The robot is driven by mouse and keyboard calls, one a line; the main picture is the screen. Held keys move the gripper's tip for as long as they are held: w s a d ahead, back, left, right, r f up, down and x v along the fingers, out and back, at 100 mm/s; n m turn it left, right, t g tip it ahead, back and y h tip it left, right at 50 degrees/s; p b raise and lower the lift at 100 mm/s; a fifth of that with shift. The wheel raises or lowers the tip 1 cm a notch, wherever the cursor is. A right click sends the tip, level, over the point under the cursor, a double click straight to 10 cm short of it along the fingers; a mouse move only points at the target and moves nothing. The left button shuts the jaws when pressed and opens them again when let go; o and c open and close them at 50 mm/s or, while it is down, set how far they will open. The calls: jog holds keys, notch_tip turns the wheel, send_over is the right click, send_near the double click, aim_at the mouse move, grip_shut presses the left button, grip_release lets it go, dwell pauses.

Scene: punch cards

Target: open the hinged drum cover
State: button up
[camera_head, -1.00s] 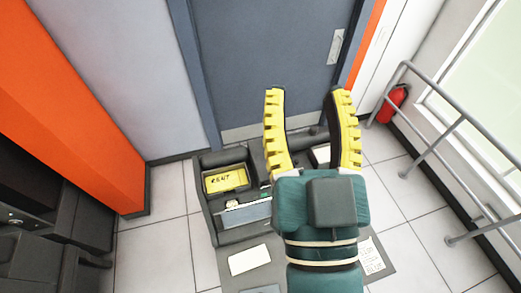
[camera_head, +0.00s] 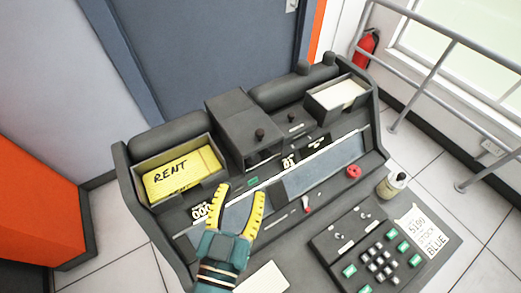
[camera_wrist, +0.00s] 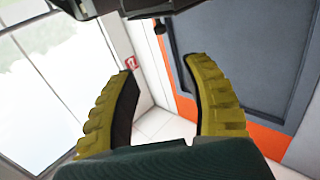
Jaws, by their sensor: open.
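A dark grey punch card machine (camera_head: 180,222) fills the middle of the head view. A raised dark box (camera_head: 238,112) with a small black knob (camera_head: 260,133) on its front stands at its upper middle. This looks like the drum cover, and it appears closed. My gripper (camera_head: 240,192) has yellow ridged fingers, spread apart with nothing between them. In the head view it appears below and slightly left of the knob, over the machine's front, not on the cover. In the wrist view the open fingers (camera_wrist: 160,68) point toward the door and window side, and the cover is not identifiable there.
A metal railing (camera_head: 440,95) stands beyond.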

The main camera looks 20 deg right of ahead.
aim_at(260, 131)
jog(key=x, duration=1.6)
jog(key=shift+w+d, duration=0.1)
jog(key=shift+w, duration=0.15)
grip_shut()
